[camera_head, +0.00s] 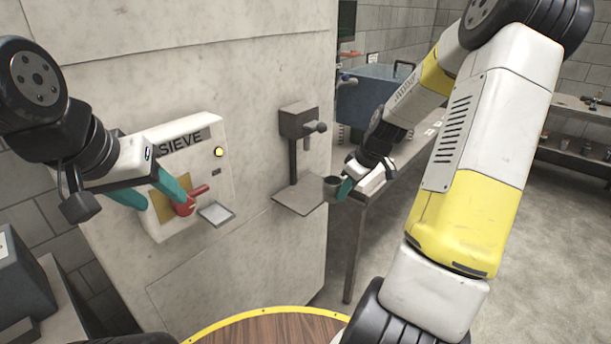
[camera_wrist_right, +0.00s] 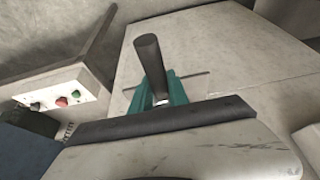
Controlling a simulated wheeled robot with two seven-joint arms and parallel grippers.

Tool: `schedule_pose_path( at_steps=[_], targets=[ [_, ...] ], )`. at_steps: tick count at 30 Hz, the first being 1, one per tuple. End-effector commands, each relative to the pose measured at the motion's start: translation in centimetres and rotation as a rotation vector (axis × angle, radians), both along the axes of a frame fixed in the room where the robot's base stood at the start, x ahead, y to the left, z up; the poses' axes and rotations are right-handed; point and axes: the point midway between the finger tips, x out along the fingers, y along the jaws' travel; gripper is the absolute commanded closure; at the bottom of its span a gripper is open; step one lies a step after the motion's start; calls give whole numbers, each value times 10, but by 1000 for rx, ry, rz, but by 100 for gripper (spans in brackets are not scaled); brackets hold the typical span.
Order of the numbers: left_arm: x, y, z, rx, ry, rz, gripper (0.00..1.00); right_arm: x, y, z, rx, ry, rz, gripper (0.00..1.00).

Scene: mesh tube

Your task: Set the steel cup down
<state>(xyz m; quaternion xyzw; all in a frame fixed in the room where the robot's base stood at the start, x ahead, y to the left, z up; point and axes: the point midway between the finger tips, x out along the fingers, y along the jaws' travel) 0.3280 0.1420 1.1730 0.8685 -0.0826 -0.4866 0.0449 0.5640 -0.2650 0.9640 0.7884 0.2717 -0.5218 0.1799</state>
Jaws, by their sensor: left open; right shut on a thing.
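The small grey steel cup (camera_head: 330,189) is at the right end of the wall shelf (camera_head: 297,200) in the head view. I cannot tell whether it touches the shelf. My right gripper (camera_head: 345,188) is shut on it from the right, with teal fingers. In the right wrist view a dark cylindrical piece (camera_wrist_right: 149,62) stands at the teal fingers of the right gripper (camera_wrist_right: 160,92); I cannot tell which part of the cup it is, if any. My left gripper (camera_head: 152,196) is open, its teal fingers at the SIEVE panel, one close to the red handle (camera_head: 186,205).
The SIEVE panel (camera_head: 222,172) has a yellow button and a small tray (camera_head: 215,213). A grey dispenser (camera_head: 300,122) is fixed above the shelf. A bench (camera_head: 372,205) and a blue box (camera_head: 370,98) stand behind my right arm. A yellow-rimmed round wooden top (camera_head: 275,330) is at the bottom.

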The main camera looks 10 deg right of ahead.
Motion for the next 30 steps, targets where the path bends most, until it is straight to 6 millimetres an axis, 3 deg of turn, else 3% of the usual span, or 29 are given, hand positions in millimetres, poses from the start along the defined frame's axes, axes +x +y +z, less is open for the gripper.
schedule_pose_path(
  at_steps=[6,14,20,24,30],
  targets=[
    [0,0,0,0,0,0,49,41,34,0,0,-1,4,100],
    [0,0,0,0,0,0,49,58,45,0,1,-1,0,100],
    [0,0,0,0,0,0,49,82,64,0,0,-3,1,100],
    [0,0,0,0,0,0,49,81,63,-15,1,1,-3,100],
    [0,0,0,0,0,0,49,81,63,-15,1,-1,-2,100]
  ],
)
